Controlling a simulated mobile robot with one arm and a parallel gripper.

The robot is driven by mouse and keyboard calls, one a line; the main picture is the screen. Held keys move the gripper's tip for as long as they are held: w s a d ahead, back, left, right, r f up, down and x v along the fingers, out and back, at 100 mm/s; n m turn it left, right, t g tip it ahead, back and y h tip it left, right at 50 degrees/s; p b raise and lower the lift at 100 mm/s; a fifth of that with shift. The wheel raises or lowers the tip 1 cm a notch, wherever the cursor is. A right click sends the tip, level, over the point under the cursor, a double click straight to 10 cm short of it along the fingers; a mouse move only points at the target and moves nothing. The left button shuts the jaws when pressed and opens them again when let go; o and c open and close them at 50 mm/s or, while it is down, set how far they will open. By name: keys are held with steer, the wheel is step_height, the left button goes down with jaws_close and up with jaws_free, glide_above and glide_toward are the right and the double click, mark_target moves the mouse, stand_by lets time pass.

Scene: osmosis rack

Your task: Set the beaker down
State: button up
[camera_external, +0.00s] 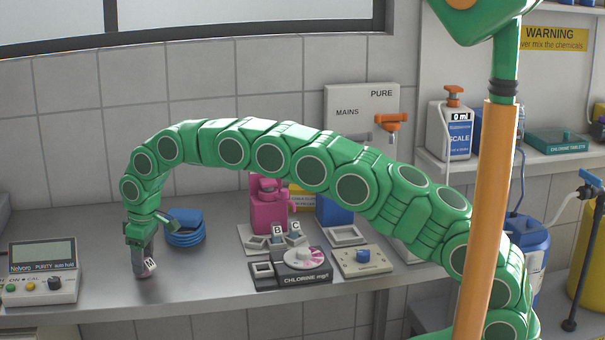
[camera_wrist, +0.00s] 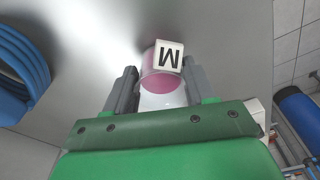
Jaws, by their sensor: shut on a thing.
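The beaker (camera_wrist: 163,85) is a small clear cup with pink liquid and a white tag marked "M". In the wrist view it sits between the two fingers of my gripper (camera_wrist: 163,88), which are shut on it. In the external view my gripper (camera_external: 144,266) points down at the left part of the grey bench (camera_external: 200,285). The beaker's tag (camera_external: 150,264) shows there at the fingertips, close to the bench top. I cannot tell whether the beaker's base touches the bench.
A blue coiled hose (camera_external: 185,230) lies just right of my gripper. A purity meter (camera_external: 42,272) stands to the left. A chlorine tester (camera_external: 292,268), a pink device (camera_external: 268,208) and a box with a blue knob (camera_external: 362,258) stand to the right. The bench front is clear.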

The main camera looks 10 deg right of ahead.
steer(key=shift+f, duration=0.15)
steer(key=o, duration=1)
steer(key=r, duration=0.4)
steer(key=d+r, duration=0.1)
steer(key=r, duration=0.7)
steer(key=shift+s+d, duration=0.2)
steer(key=shift+s, duration=0.05)
